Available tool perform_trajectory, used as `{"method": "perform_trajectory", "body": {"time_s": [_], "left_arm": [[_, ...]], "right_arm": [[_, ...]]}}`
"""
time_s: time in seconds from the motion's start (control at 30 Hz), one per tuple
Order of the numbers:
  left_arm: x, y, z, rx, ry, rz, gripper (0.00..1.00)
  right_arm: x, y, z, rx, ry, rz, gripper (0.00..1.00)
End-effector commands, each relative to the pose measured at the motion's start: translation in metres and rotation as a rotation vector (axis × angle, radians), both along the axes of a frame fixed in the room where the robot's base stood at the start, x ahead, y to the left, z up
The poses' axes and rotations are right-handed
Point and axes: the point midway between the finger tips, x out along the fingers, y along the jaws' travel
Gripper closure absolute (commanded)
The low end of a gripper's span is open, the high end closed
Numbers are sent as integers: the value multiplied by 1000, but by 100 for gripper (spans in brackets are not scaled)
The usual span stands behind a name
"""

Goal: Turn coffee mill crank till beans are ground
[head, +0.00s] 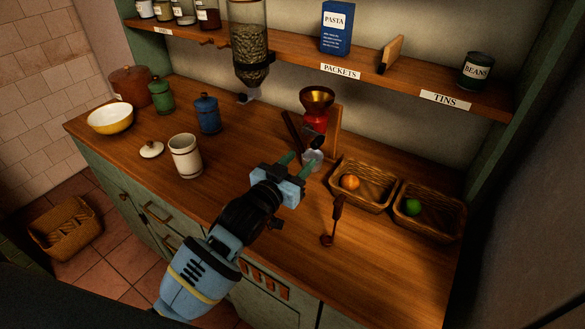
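The coffee mill (314,120) stands at the back of the counter, with a brass funnel on top, a red body and a wooden backboard. A dark slanted bar (292,131) at its left side looks like the crank. A pale, clear cup (312,160) sits below the body. My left gripper (297,160) is in front of the mill, its two greenish fingers apart and pointing toward the cup and mill. It appears empty; I cannot tell whether a finger touches the cup. The beans inside the mill are not visible. My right gripper is not in view.
A bean-filled glass dispenser (250,45) hangs from the shelf (300,52). Left are a cream canister (186,156), blue jar (207,114) and yellow bowl (110,119). The front-right counter is clear.

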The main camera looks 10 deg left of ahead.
Motion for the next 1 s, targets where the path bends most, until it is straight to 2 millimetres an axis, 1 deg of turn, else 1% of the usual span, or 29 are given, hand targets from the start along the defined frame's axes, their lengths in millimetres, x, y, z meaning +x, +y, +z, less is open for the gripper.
{"method": "perform_trajectory", "body": {"time_s": [0.5, 0.67, 0.83, 1.0], "left_arm": [[42, -15, 0, 1, 0, 0, 60], [55, -20, -6, 0, 8, -1, 60], [57, -21, -1, 0, 1, 0, 60], [58, -21, -1, 0, 0, 0, 60]], "right_arm": [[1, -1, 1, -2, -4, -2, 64], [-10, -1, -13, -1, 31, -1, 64], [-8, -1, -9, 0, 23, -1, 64], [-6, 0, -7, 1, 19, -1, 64]]}}
